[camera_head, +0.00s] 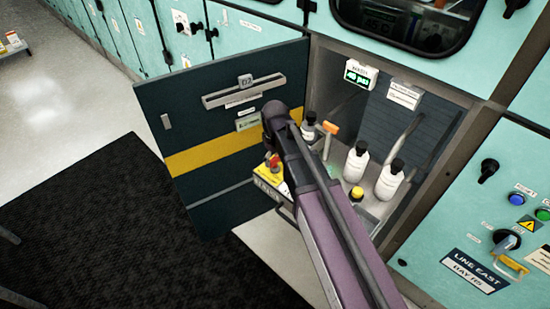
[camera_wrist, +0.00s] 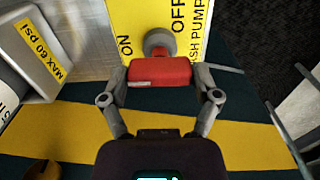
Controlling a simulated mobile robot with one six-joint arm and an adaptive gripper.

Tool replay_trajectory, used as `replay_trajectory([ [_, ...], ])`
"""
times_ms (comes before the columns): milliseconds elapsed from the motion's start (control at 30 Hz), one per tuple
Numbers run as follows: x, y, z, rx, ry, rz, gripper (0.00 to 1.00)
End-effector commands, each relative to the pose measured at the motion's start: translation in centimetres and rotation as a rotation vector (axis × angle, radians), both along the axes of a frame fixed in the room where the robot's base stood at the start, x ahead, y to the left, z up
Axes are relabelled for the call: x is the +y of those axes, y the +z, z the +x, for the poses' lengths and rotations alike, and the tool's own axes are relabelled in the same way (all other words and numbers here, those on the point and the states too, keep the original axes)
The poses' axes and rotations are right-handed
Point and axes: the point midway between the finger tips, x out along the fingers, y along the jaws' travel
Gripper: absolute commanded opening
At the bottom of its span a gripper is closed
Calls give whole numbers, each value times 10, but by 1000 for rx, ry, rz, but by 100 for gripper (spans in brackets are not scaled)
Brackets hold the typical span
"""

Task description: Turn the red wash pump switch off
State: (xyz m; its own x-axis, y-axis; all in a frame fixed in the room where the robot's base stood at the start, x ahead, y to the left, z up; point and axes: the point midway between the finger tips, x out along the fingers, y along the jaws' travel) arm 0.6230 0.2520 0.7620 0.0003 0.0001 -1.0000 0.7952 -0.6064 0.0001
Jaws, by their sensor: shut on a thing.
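The red wash pump switch (camera_wrist: 160,72) has a red block handle on a round grey hub, mounted on a yellow plate (camera_wrist: 196,60). The plate reads ON on one side of the hub and OFF and "…SH PUMP" on the other, with the lettering turned sideways in the wrist view. My gripper (camera_wrist: 161,80) has one finger at each end of the red handle and is shut on it. In the head view the red switch (camera_head: 273,160) shows small above the yellow plate (camera_head: 268,181), beside my arm. My arm hides the fingers there. I cannot tell which mark the handle points to.
An open dark cabinet door (camera_head: 220,190) with a yellow stripe stands left. White bottles (camera_head: 355,163), an orange-handled item (camera_head: 330,128) and a yellow-topped item (camera_head: 356,194) sit in the cabinet. A grey block labelled "MAX 60 psi" (camera_wrist: 40,50) is close to the left in the wrist view.

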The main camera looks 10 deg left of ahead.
Motion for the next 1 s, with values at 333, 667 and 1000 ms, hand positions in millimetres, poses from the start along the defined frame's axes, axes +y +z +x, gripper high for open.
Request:
replay_trajectory([
  [333,0,0,0,0,-130,0,32],
  [667,0,0,0,0,-401,0,32],
  [1000,0,0,0,0,-723,0,32],
])
